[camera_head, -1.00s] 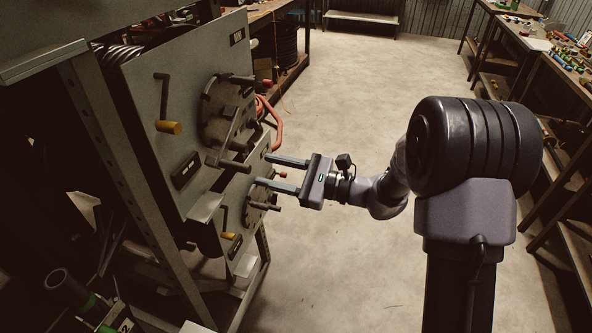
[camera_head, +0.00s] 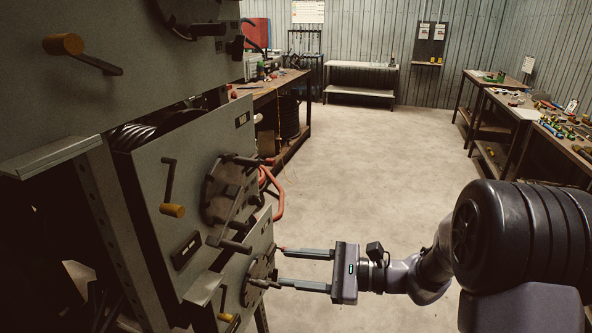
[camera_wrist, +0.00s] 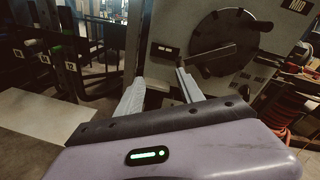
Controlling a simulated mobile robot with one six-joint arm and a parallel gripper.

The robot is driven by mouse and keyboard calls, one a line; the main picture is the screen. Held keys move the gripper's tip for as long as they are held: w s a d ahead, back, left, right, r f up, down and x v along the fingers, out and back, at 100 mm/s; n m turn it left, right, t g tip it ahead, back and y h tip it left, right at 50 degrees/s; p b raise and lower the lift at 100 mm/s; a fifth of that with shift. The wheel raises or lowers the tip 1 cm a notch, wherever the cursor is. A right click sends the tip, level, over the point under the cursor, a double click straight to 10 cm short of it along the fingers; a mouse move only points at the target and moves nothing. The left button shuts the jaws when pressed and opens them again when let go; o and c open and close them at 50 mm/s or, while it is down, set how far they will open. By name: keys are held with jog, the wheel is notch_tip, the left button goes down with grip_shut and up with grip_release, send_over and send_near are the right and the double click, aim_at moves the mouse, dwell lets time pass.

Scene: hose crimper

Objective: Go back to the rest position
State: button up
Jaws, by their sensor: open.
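My gripper (camera_head: 306,270) is open, with its two long fingers apart and pointing left at the grey crimper cabinet. In the head view the fingertips are close to the lower panel (camera_head: 262,237) and its round plate with dark handles; I cannot tell whether they touch anything. In the wrist view my gripper (camera_wrist: 157,82) shows nothing between its fingers. A dark round disc (camera_wrist: 222,42) with a bar handle is on the panel just beyond the right finger.
The upper panel (camera_head: 190,185) carries a yellow-knobbed crank (camera_head: 172,210) and a handled disc. Red hoses (camera_head: 272,190) hang beside it. Workbenches (camera_head: 545,118) with small parts line the right. The concrete floor (camera_head: 365,160) between is clear.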

jog(key=s+r+n+g+h, duration=0.25)
jog(key=s+n+h, duration=0.6)
jog(key=s, duration=0.95)
jog(key=s+d+r+n+t+h, duration=0.1)
jog(key=s+d+n+t+h, duration=0.2)
jog(key=d+h, duration=0.3)
jog(key=d+t, duration=0.1)
jog(key=d, duration=0.2)
jog(key=shift+s+d+r, duration=0.2)
jog(key=shift+s+r, duration=0.05)
jog(key=shift+s, duration=0.15)
